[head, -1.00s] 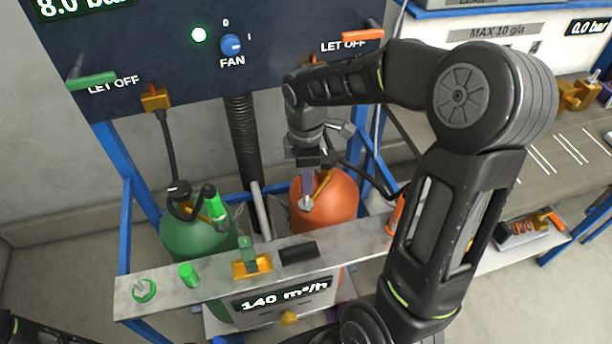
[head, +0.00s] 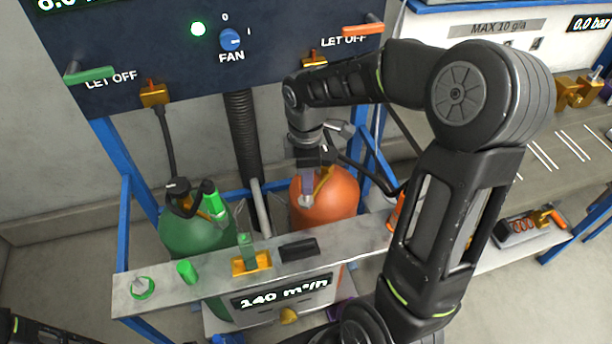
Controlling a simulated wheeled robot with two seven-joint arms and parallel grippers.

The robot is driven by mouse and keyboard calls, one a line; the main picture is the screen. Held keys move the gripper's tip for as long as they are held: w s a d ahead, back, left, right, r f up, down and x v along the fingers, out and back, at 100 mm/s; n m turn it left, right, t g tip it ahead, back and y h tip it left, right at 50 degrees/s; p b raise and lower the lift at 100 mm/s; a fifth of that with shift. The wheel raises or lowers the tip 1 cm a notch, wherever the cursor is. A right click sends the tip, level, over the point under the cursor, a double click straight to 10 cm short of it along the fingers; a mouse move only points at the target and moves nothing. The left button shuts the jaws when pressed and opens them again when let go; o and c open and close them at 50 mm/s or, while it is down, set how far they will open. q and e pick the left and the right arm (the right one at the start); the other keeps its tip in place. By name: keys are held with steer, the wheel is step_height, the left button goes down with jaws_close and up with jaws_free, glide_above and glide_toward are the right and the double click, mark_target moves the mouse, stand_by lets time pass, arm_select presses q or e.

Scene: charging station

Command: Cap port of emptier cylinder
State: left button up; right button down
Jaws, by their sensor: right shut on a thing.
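The orange cylinder (head: 338,205) stands behind the front shelf. A brass-coloured part (head: 323,180) shows at its top. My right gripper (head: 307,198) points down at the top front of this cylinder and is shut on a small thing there. Its fingers hide most of that thing and the port, so I cannot tell whether a cap sits on it. The green cylinder (head: 190,236) stands to the left with a green handle (head: 213,198) and a black fitting (head: 178,187) at its top. My left gripper is not in view.
The grey shelf (head: 215,279) in front carries a green cap-like piece (head: 187,272), a green ring (head: 142,287), a brass block (head: 251,264) and a black block (head: 299,249). The panel (head: 150,45) with levers stands behind. A bench (head: 545,150) is at right.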

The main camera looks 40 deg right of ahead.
steer(key=shift+f+b, duration=1.35)
steer(key=shift+f, duration=0.55)
steer(key=c, duration=1)
jaws_free()
step_height(320, 180, up, 8)
steer(key=shift+f, duration=0.1)
